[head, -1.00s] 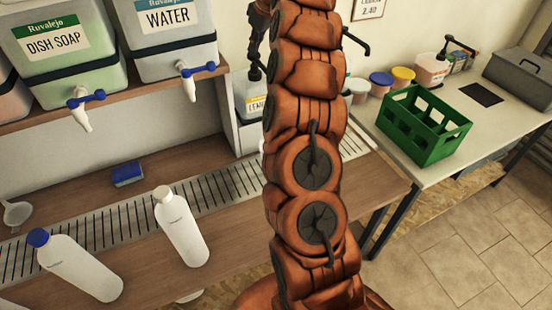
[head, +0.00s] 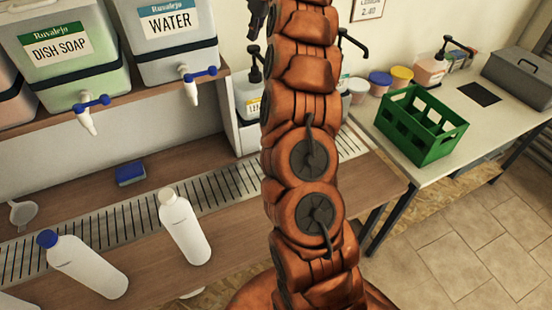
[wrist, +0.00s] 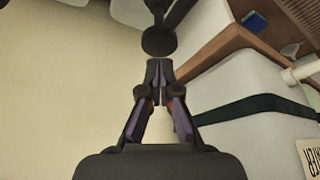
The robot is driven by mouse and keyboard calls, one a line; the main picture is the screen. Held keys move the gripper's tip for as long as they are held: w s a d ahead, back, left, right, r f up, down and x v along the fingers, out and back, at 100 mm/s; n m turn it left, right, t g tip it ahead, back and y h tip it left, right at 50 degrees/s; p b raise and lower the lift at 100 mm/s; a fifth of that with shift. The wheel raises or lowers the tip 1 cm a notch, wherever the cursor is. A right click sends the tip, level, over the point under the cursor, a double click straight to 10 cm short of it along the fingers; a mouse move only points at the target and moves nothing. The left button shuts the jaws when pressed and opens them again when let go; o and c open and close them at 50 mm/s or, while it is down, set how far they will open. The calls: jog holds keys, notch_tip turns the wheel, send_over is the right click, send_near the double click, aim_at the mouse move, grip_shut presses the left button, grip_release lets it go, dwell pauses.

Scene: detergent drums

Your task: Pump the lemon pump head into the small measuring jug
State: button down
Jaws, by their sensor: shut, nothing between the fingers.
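The lemon drum (head: 247,98) is a pale container with a yellow-edged label, partly hidden behind my arm. Its black lemon pump head (head: 254,62) stands upright on top. My gripper (head: 253,33) is above the pump head, cut by the top edge of the head view. In the wrist view my gripper (wrist: 160,68) is shut and empty, its fingertips pointing at a dark round pump part (wrist: 159,42). Contact between them cannot be told there; the head view shows a gap.
The dish soap (head: 65,50) and water (head: 172,40) containers stand on the shelf left. Two white bottles (head: 185,228) (head: 85,265), a sponge (head: 130,173) and a funnel (head: 22,213) are on the counter. A green crate (head: 420,125) stands on the right table.

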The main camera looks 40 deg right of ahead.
aim_at(256, 47)
jog(key=shift+f, duration=0.1)
jog(key=shift+f+b, duration=2.15)
jog(key=shift+f, duration=0.85)
jog(key=shift+r, duration=0.15)
jog(key=shift+r+p, duration=1.9)
jog(key=shift+r, duration=1)
jog(key=shift+r, duration=0.1)
notch_tip(256, 47, up, 6)
jog(key=p, duration=0.4)
jog(key=shift+p, duration=0.3)
